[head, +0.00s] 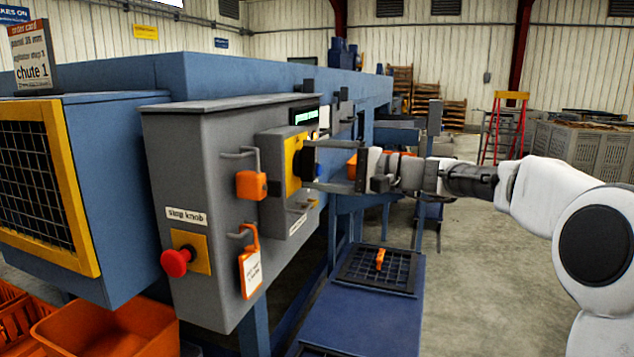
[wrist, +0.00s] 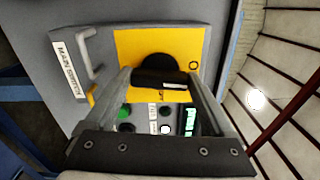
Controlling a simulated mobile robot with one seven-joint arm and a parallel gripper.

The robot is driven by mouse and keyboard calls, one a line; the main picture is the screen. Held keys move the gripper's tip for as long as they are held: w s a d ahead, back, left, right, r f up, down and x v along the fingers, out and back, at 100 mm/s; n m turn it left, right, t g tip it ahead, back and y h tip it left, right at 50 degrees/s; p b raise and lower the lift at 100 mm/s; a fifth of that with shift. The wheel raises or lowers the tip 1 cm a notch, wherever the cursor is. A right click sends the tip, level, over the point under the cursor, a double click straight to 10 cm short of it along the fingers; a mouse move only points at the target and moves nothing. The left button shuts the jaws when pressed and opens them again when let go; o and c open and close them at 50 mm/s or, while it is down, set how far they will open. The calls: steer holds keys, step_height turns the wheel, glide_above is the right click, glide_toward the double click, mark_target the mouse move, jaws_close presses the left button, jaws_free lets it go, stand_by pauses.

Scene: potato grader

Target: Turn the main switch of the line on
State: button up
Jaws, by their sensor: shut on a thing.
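The main switch is a black rotary knob (wrist: 155,66) on a yellow plate (wrist: 190,46), on a grey box beside a "MAIN SWITCH" label (wrist: 68,68). In the head view the yellow plate (head: 292,165) faces right and the knob (head: 309,160) stands out from it. My gripper (head: 312,175) reaches in from the right, its fingertips at the knob. In the wrist view my gripper (wrist: 160,82) is shut on the knob's dark handle, a finger at each side. An "O" mark shows right of the knob. The handle's exact angle is hard to tell.
An orange padlock (head: 251,185) hangs on a hasp left of the switch. Below it hangs an orange-edged tag (head: 250,270). A red stop knob (head: 177,262) is on the cabinet's front (head: 215,295). A green button (wrist: 126,113) sits beyond the fingers. Open floor lies right.

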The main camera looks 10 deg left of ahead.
steer(key=shift+f+n+b, duration=0.15)
steer(key=shift+n+b, duration=0.35)
steer(key=shift+b, duration=0.1)
steer(key=o, duration=1.1)
steer(key=shift+d, duration=0.1)
steer(key=d, duration=0.5)
steer(key=s+d+p, duration=0.1)
steer(key=d, duration=0.5)
steer(key=s+d, duration=0.1)
steer(key=d, duration=0.5)
steer(key=shift+s+d+p, duration=0.1)
steer(key=shift+s+p, duration=0.1)
steer(key=shift+p, duration=0.1)
